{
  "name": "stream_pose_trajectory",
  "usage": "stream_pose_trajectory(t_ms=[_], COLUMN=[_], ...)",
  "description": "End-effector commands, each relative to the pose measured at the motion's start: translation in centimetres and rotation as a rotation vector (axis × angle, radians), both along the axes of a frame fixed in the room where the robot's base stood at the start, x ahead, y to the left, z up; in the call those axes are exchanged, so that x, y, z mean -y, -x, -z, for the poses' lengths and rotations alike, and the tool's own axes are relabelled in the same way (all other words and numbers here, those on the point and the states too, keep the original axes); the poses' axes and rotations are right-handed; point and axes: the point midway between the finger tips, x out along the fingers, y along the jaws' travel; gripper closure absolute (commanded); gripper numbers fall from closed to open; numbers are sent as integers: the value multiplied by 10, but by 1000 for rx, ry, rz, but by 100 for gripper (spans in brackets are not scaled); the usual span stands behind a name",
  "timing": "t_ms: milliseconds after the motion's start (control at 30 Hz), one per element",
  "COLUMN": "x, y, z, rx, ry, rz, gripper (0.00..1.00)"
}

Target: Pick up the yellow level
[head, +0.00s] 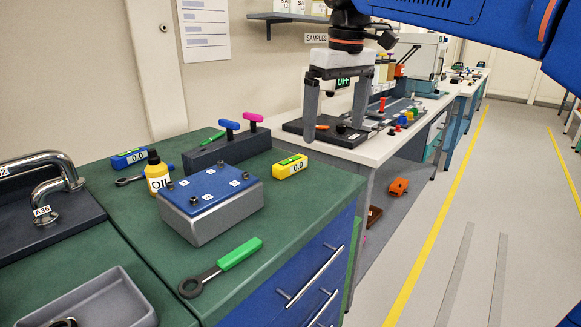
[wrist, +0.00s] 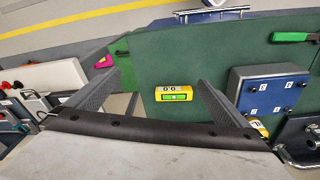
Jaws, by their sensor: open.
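The yellow level (head: 289,166) is a small block with a green vial and a "0.0" mark. It lies on the green bench top (head: 215,265) near its right edge, beside the blue-topped metal block. My gripper (head: 333,130) hangs fingers-down, open and empty, above and to the right of the level in the head view. In the wrist view the level (wrist: 174,93) shows whole between the two spread fingers of the gripper (wrist: 158,80), nearer the right finger. The fingers do not appear to touch it.
The blue-topped block (head: 212,205), yellow oil bottle (head: 157,173), blue level (head: 129,158) and green-handled wrench (head: 222,267) are on the bench. A dark holder (head: 227,148) with blue and pink T-handles stands behind the yellow level. A cluttered white bench (head: 378,150) adjoins at the back.

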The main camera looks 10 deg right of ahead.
Motion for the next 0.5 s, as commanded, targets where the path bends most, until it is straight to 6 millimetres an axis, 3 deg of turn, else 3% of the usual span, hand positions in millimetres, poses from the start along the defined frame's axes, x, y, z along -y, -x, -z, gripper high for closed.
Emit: stream_pose_trajectory(t_ms=[200, 500], x=[-46, -84], y=[-37, -59], z=[-36, -60], rx=[-57, -104], ry=[23, 45], rz=[-108, -197], gripper=[0, 0])
